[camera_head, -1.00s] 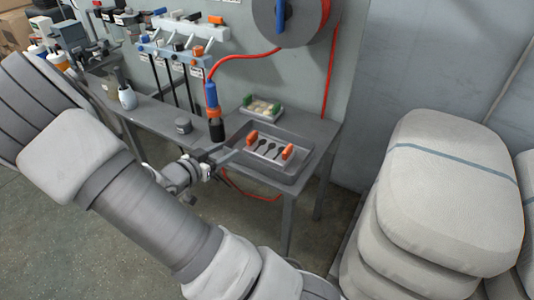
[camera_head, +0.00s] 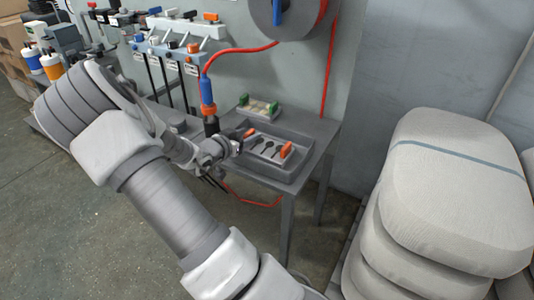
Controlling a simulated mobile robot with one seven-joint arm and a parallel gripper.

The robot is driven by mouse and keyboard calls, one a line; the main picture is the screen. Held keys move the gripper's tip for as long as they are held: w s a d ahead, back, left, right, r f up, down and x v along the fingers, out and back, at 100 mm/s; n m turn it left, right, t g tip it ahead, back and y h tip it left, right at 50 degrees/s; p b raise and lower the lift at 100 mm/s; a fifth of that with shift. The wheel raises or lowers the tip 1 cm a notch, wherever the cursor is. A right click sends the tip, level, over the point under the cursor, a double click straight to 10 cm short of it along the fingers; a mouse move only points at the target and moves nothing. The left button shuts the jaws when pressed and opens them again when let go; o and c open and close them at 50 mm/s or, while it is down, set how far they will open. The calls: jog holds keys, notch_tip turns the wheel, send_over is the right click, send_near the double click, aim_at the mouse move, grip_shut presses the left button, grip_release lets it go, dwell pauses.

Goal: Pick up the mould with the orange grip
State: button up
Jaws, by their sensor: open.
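The mould (camera_head: 264,145) is a pale plate with dark spoon shapes and an orange grip at each end. The right orange grip (camera_head: 286,150) is in clear view, and the left orange grip (camera_head: 249,133) is close to my gripper. The mould sits in a grey tray (camera_head: 287,171) on the table. My gripper (camera_head: 234,142) is open at the left side of the tray, just left of the left grip. Its fingertips are small and partly hidden by my wrist, so I cannot tell whether they touch the grip.
A second mould with green grips (camera_head: 258,105) lies behind the tray. A blue and black tool (camera_head: 208,105) hangs on a red hose left of it. Tools hang from a rack (camera_head: 165,50) at the wall. Large pale sacks (camera_head: 450,190) are stacked at the right.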

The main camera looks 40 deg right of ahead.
jog(key=shift+w+d+f, duration=0.15)
jog(key=shift+d, duration=0.35)
grip_shut()
dwell(0.9)
